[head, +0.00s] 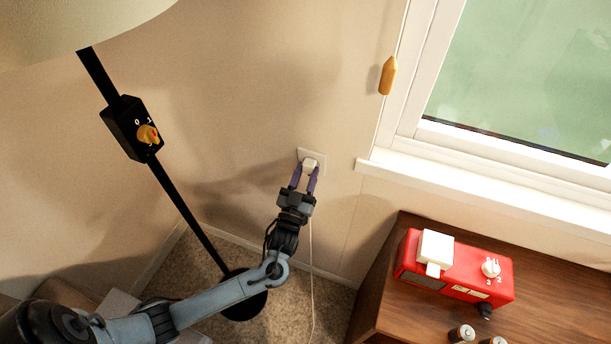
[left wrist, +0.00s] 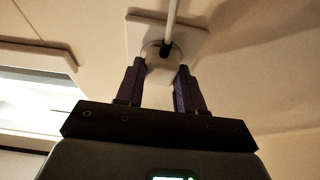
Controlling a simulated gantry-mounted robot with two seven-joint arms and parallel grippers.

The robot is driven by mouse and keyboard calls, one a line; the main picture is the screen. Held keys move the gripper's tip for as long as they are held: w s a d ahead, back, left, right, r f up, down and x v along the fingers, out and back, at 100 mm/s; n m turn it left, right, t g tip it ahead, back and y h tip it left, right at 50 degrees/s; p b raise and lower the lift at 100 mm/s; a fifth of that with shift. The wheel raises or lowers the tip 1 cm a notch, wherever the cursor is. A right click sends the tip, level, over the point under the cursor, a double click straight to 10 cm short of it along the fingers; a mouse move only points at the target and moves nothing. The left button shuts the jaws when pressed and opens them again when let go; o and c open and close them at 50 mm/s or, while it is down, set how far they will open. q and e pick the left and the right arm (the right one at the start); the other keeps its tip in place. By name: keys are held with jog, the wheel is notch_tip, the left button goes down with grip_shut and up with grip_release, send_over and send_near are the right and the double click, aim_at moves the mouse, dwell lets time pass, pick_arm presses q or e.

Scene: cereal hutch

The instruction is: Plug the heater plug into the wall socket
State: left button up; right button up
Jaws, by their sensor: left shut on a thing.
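The white heater plug (head: 310,166) is between the purple fingers of my left gripper (head: 304,178), which is shut on it. The plug is at the face of the white wall socket (head: 318,156) on the beige wall. In the left wrist view, the round plug (left wrist: 157,54) sits against the square socket plate (left wrist: 190,34), with my left gripper's fingers (left wrist: 159,80) on either side. I cannot tell how deep the prongs sit. A white cord (head: 311,265) hangs from the plug toward the floor. My right gripper is not in view.
A black lamp pole (head: 180,195) with a switch box (head: 132,128) stands left of my arm. A wooden cabinet (head: 385,285) at right holds a red device (head: 455,265) and batteries (head: 462,334). A white window sill (head: 480,195) juts out right of the socket.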

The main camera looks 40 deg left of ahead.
pick_arm(q)
jog(key=o, duration=1.1)
jog(key=shift+o, duration=0.2)
